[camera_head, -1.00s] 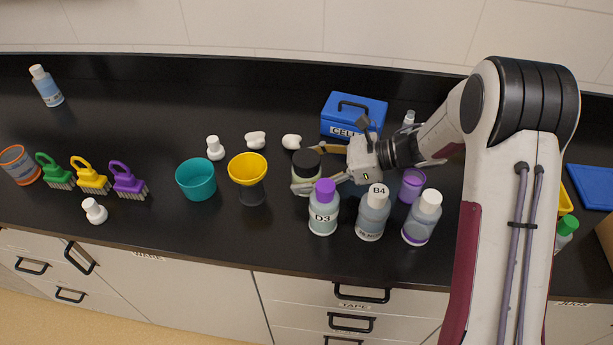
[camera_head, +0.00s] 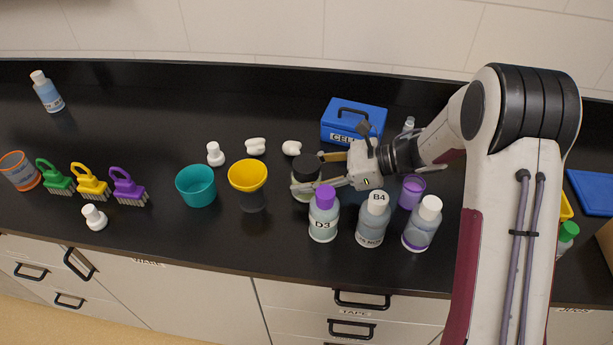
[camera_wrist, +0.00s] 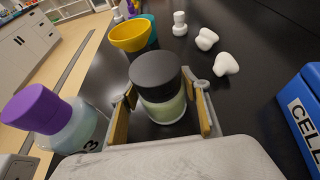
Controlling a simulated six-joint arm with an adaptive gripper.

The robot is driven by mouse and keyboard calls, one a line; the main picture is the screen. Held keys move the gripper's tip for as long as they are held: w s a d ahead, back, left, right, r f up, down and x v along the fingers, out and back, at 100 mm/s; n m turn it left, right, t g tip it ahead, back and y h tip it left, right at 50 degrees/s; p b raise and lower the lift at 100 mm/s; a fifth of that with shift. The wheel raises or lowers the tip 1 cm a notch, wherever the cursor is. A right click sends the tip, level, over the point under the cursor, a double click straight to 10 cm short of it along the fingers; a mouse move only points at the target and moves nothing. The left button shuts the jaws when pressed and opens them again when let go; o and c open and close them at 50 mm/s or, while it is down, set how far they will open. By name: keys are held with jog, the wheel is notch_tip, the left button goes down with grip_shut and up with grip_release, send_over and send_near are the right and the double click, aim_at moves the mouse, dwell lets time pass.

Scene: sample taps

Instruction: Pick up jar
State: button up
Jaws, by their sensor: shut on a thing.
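The jar (camera_head: 306,172) is a short glass jar with a black lid and pale green contents, standing upright on the black counter. It also shows in the wrist view (camera_wrist: 155,85), in the middle between my fingers. My gripper (camera_head: 318,171) reaches it from the right and is shut on it, with one tan-padded finger on each side. The wrist view shows the two tan pads (camera_wrist: 161,115) flanking the jar's glass body below the lid. The jar's underside is hidden or too small to tell whether it touches the counter.
Bottle D3 (camera_head: 323,220) with a purple cap stands close in front of the jar, beside bottle B4 (camera_head: 373,222). A yellow funnel (camera_head: 248,175) stands left, with a teal cup (camera_head: 196,187) beyond. A blue box (camera_head: 353,121) is behind. White pieces (camera_head: 291,148) lie behind the jar.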

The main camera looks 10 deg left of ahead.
jog(key=shift+r, duration=4.85)
jog(key=shift+d, duration=0.1)
